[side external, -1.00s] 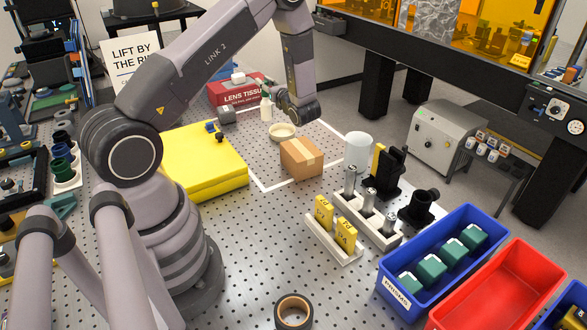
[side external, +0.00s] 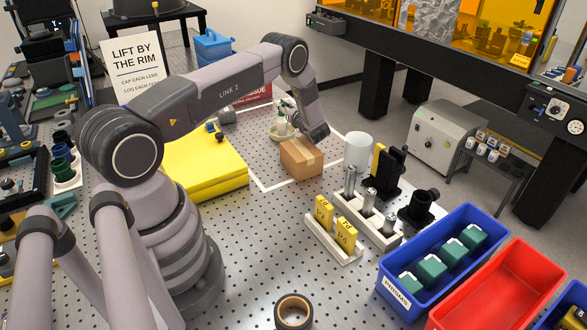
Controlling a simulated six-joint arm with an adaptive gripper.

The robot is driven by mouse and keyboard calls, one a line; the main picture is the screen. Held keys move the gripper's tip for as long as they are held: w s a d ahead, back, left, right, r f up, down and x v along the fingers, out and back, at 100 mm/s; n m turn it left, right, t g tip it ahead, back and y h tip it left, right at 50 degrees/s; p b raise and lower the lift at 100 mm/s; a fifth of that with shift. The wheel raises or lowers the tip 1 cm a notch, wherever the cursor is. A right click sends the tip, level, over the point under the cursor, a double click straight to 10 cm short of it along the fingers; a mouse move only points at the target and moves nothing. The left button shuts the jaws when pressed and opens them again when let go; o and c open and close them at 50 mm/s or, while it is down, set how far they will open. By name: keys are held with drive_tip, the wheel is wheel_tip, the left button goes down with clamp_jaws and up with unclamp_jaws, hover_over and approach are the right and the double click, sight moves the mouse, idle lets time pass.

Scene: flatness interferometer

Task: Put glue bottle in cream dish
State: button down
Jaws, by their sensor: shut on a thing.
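The cream dish (side external: 283,137) is a shallow round bowl on the perforated table, behind the cardboard box. My gripper (side external: 285,112) is over the dish, small in view and partly hidden by my wrist. It is shut on the glue bottle (side external: 281,124), a small pale bottle that appears upright. The bottle's lower part is at the dish in the picture. I cannot tell whether it touches the dish floor or is held just above it.
A cardboard box (side external: 302,158) stands close in front of the dish, with a white cylinder (side external: 357,149) to its right. A yellow case (side external: 205,170) lies to the left. The red lens tissue box (side external: 258,92) is behind, partly hidden by my arm.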

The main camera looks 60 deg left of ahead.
drive_tip(key=c, duration=1.1)
unclamp_jaws()
drive_tip(key=shift+f, duration=0.1)
drive_tip(key=shift+o, duration=0.2)
